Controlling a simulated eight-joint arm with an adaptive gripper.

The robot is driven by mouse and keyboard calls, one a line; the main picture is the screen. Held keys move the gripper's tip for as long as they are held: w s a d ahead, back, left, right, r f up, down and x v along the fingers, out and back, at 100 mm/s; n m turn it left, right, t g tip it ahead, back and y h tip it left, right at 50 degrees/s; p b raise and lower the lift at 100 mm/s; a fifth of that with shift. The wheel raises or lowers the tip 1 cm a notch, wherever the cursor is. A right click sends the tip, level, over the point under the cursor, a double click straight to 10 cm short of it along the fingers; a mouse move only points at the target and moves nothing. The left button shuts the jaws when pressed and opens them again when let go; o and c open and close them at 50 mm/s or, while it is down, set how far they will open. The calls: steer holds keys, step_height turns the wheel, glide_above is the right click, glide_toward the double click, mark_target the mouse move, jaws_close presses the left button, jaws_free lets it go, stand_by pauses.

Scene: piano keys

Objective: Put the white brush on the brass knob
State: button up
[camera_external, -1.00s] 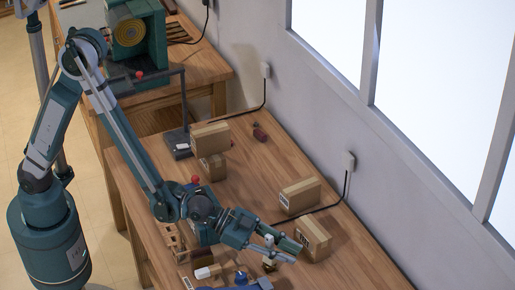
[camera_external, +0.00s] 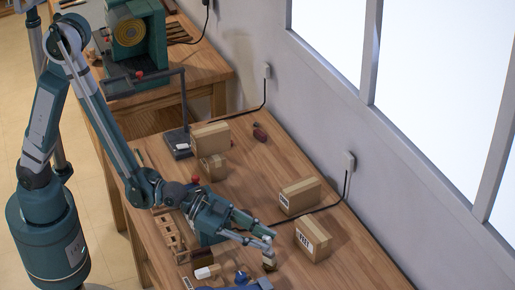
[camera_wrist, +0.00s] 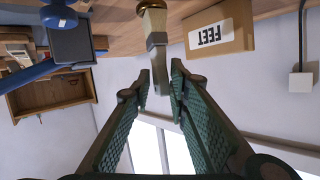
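My gripper (camera_wrist: 161,80) reaches down over the front part of the bench, and it also shows in the external view (camera_external: 270,240). Its two green-padded fingers are apart. A small upright piece with a pale grey-white shaft (camera_wrist: 160,62) and a tan, brass-coloured end (camera_wrist: 152,22) stands at the fingertips. Its pale end appears between or just beyond them; I cannot tell whether they touch it. Its brass-coloured part shows below the gripper in the external view (camera_external: 269,263). I cannot tell for certain whether this is the white brush, the brass knob, or both together.
A white-ended item (camera_external: 206,272) and a blue object (camera_external: 241,279) lie to the left at the front. Cardboard boxes stand to the right (camera_external: 313,240) and behind (camera_external: 300,196). A wooden rack (camera_external: 171,235) lies at the left edge.

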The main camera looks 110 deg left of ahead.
steer(key=shift+v, duration=1.65)
steer(key=shift+s+d+r, duration=0.3)
steer(key=shift+s+r, duration=0.15)
steer(key=shift+r, duration=0.15)
steer(key=s+d+r+g, duration=0.1)
steer(key=s+r+g, duration=0.1)
steer(key=s, duration=1)
steer(key=s+d+r+n+g, duration=0.1)
steer(key=s+r, duration=0.4)
steer(key=s, duration=0.7)
steer(key=s+d+r+g, duration=0.3)
steer(key=s+g, duration=0.1)
steer(key=s, duration=0.9)
steer(key=shift+r+n, duration=0.3)
steer(key=shift+r, duration=0.05)
